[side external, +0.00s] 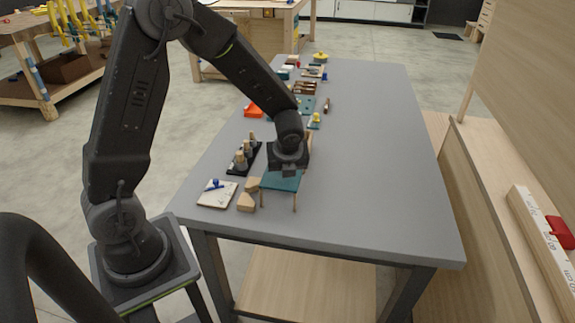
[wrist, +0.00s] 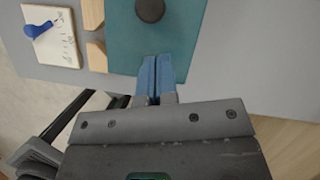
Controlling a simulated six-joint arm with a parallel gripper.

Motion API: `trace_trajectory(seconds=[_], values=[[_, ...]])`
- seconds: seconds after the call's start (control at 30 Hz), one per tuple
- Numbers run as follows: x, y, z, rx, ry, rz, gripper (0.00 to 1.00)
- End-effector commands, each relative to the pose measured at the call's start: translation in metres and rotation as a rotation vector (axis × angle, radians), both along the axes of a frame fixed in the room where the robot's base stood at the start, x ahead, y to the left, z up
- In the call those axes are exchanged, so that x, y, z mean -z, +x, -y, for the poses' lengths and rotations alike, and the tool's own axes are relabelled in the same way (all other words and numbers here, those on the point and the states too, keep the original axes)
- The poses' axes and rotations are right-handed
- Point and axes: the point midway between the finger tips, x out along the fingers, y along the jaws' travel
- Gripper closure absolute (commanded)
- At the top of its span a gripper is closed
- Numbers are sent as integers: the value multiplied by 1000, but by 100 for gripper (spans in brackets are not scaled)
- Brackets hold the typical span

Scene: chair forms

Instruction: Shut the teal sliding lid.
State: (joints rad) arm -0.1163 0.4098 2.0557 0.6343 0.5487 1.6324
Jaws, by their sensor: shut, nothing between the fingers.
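The teal sliding lid (side external: 282,182) is a flat panel near the front left of the grey table, partly hidden under my gripper in the side view. In the wrist view the lid (wrist: 183,42) fills the top middle and carries a dark round knob (wrist: 150,9). My gripper (side external: 289,174) is low over the lid. Its blue fingers (wrist: 157,58) are shut with nothing between them, overlapping the lid's lower edge in the wrist view, below the knob. I cannot tell whether they touch it. The lid's opening is not visible.
Two wooden blocks (side external: 246,202) lie left of the lid. A pale board (side external: 217,194) with a blue item lies further left. A dark tray with pegs (side external: 243,158) stands behind. Several small objects line the table's far left. The table's right side (side external: 385,170) is clear.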

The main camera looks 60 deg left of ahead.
Motion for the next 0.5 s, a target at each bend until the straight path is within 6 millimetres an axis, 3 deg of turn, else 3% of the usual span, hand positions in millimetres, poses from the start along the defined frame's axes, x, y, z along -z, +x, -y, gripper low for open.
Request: trace_trajectory(seconds=[0.2,0.5], values=[[-1,10,-19,-1,0,0,100],[-1,11,-22,1,-1,-1,100]])
